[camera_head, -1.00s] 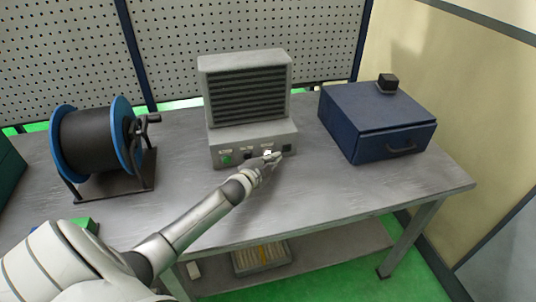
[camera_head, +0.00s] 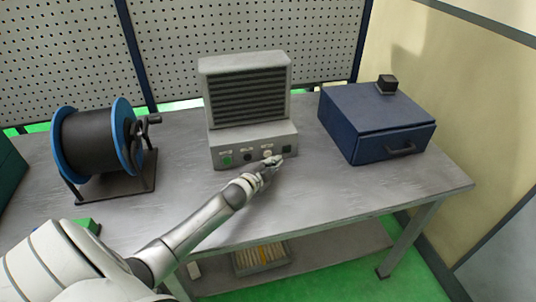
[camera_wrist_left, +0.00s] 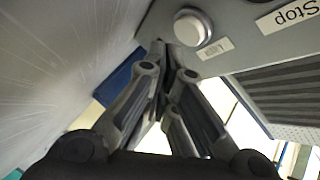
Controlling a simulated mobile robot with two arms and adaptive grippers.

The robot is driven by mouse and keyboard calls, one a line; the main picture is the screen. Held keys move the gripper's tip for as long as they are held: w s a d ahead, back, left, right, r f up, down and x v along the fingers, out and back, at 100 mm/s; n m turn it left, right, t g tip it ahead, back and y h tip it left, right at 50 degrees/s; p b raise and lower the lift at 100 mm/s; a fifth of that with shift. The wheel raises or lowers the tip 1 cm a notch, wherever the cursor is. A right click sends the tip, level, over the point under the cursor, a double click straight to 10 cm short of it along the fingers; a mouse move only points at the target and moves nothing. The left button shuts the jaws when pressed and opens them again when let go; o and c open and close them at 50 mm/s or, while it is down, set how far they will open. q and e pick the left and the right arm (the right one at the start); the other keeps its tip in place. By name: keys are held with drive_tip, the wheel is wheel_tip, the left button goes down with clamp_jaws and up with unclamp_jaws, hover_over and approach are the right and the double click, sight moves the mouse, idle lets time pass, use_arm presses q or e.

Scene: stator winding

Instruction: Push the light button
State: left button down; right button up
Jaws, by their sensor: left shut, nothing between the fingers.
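A grey machine (camera_head: 246,100) with a dark slatted front stands on the table. Its lower front panel has a green button (camera_head: 227,159), a white round button (camera_head: 267,153) and dark knobs or buttons. The white button (camera_wrist_left: 190,27) also shows in the left wrist view with a small label beside it that I cannot read. A label reading "Stop" (camera_wrist_left: 293,14) appears upside down. My left gripper (camera_head: 273,161) is shut and empty, just in front of and below the white button. Its fingertips (camera_wrist_left: 168,52) show close to the panel, apart from the button. My right gripper is not in view.
A blue-rimmed black spool (camera_head: 95,140) with a crank stands on the left. A dark blue box (camera_head: 375,120) with a front handle and a small black block on top stands on the right.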

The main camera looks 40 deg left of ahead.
use_arm(q)
drive_tip(key=shift+s+d, duration=0.3)
drive_tip(key=shift+d, duration=0.05)
drive_tip(key=shift+s+d+p, duration=0.9)
drive_tip(key=shift+s+d, duration=0.75)
drive_tip(key=shift+d, duration=0.25)
